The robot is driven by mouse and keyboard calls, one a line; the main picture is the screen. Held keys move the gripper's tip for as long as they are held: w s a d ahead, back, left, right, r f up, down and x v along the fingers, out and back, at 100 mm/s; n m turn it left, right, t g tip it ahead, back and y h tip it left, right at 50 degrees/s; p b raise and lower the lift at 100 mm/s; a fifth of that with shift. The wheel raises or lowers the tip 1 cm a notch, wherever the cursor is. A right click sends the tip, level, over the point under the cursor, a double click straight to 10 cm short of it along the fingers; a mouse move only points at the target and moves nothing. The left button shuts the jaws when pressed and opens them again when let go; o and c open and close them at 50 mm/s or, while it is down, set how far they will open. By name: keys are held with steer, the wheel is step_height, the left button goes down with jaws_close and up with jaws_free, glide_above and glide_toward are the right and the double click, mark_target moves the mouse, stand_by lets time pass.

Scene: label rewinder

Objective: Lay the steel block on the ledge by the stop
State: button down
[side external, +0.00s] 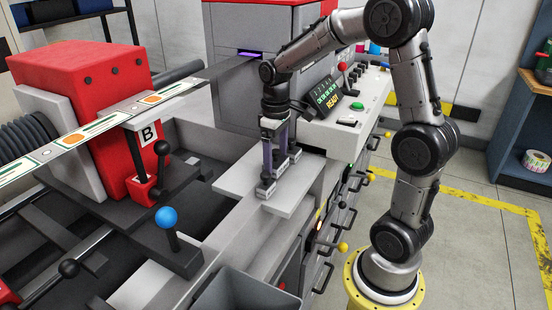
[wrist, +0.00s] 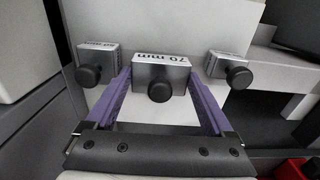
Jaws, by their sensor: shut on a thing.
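Three small steel blocks with black knobs stand in a row on a pale grey shelf (side external: 287,204) in the side view. In the wrist view the middle block (wrist: 150,70) is marked "70 mm". The left block (wrist: 98,57) and right block (wrist: 229,64) stand apart from it. My gripper (wrist: 157,82) has a purple finger on each side of the middle block and is shut on it. In the side view my gripper (side external: 276,163) points down at the shelf, and its fingers partly hide the blocks. I cannot tell which part is the stop.
A printed label web (side external: 105,125) runs from the grey machine to the lower left. A red housing (side external: 85,75), a lever marked B (side external: 148,133) and a blue-knobbed lever (side external: 167,217) stand to the left. A control panel (side external: 345,115) is close on the right.

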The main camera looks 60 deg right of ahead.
steer(key=shift+f, duration=0.2)
steer(key=shift+f, duration=0.1)
jaws_free()
steer(key=shift+f, duration=0.1)
